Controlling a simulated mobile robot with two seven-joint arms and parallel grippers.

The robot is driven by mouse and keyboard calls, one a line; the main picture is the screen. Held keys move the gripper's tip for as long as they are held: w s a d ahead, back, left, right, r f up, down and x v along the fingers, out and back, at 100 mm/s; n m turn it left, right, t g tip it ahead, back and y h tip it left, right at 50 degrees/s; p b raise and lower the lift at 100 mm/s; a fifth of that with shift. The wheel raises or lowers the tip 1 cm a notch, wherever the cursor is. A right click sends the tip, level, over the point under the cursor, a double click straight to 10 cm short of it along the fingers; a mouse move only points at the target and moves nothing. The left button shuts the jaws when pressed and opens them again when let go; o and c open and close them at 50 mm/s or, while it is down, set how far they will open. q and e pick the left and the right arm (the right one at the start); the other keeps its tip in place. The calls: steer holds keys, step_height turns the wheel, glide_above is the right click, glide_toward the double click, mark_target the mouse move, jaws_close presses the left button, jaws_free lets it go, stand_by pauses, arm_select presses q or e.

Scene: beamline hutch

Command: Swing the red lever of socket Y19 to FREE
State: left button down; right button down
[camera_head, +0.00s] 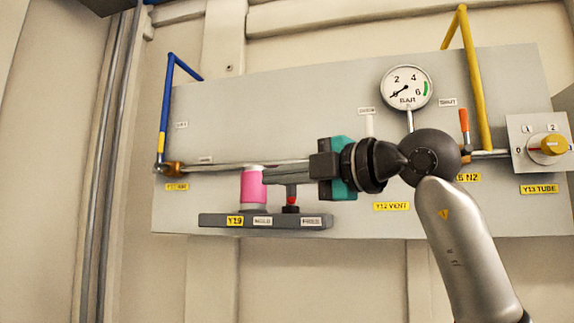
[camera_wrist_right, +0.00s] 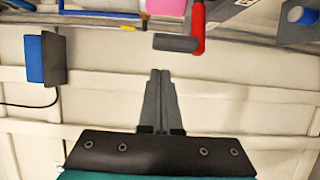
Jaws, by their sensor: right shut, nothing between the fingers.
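Socket Y19 is a grey ledge (camera_head: 215,221) low on the panel, with a yellow Y19 tag and two white labels, the right one reading FREE. A pink cylinder (camera_head: 254,188) stands on it. The red lever (camera_head: 291,200) shows just right of the cylinder, partly hidden; which label it points to I cannot tell. In the wrist view the red lever (camera_wrist_right: 197,30) has a dark grey bar at its end. My right gripper (camera_wrist_right: 160,72) is shut and empty, its fingertips just short of that bar, apart in the picture. In the head view its body (camera_head: 324,164) is right of the lever.
A pipe (camera_head: 220,167) runs across the panel above the ledge. A blue lever (camera_head: 166,110) is at left, a yellow pipe handle (camera_head: 474,80) at right. A pressure gauge (camera_head: 406,88) and a yellow knob (camera_head: 548,145) are at right. The wall below is bare.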

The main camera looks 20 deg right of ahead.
steer(key=shift+w+d, duration=0.2)
steer(key=shift+d, duration=0.95)
steer(key=shift+d, duration=0.1)
steer(key=shift+s+d+n+g+y+p, duration=0.15)
steer(key=shift+d+n+g+y+p, duration=0.15)
steer(key=shift+n+g+y+p, duration=0.15)
